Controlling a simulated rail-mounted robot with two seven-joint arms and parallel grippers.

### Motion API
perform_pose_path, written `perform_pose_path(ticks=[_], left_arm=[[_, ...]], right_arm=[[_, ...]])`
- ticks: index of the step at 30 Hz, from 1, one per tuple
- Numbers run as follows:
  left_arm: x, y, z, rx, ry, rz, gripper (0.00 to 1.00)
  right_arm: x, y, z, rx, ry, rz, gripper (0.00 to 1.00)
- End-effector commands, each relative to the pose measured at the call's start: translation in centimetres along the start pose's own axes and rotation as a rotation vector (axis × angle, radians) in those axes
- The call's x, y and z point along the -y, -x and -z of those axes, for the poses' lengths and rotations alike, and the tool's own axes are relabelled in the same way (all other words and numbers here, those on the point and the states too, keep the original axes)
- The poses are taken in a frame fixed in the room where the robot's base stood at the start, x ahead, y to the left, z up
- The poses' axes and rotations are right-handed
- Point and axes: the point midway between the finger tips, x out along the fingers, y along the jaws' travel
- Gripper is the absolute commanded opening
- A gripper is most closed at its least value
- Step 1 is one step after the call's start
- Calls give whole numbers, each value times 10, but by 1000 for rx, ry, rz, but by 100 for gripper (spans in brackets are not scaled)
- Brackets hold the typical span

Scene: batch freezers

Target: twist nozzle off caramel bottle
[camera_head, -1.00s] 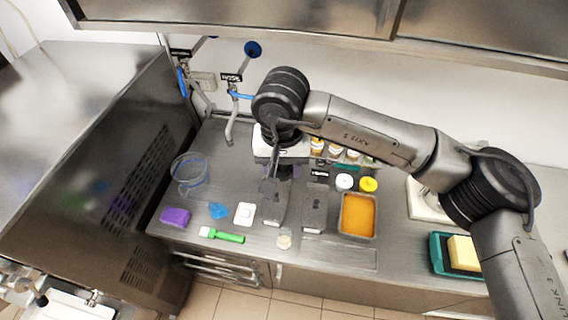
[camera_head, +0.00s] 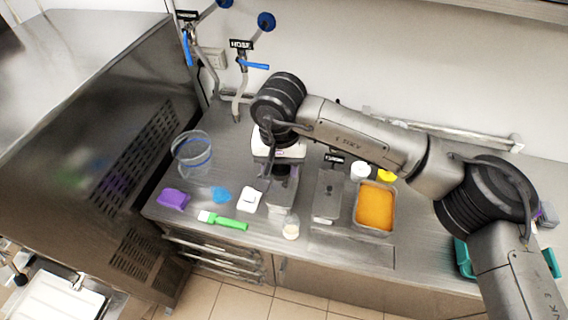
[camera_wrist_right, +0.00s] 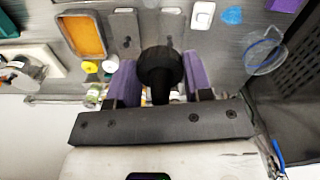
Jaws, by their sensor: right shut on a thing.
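My right gripper (camera_wrist_right: 158,88) has purple finger pads on both sides of a dark, round-topped piece (camera_wrist_right: 160,66) with a narrower stem, which looks like the nozzle. The fingers are shut on it. In the head view this gripper (camera_head: 279,168) is mostly covered by my own wrist, above the back of the counter. I cannot make out the caramel bottle's body or whether the nozzle is apart from it. A dark label (camera_head: 334,158), seemingly for caramel, stands behind a grey lidded container. My left gripper is in neither view.
An orange-filled pan (camera_head: 375,207), a white-lidded jar (camera_head: 360,171) and a yellow-lidded jar (camera_head: 387,175) stand right of the gripper. A clear pitcher (camera_head: 192,153), purple block (camera_head: 173,199) and green-handled brush (camera_head: 222,220) lie left.

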Motion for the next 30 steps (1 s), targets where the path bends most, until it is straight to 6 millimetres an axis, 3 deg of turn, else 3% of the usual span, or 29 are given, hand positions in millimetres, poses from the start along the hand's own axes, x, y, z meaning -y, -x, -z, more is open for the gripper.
perform_pose_path(ticks=[1,30], left_arm=[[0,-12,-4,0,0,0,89],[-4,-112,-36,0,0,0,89]], right_arm=[[1,-14,1,0,0,0,18],[27,-148,17,0,-1,-1,18]])
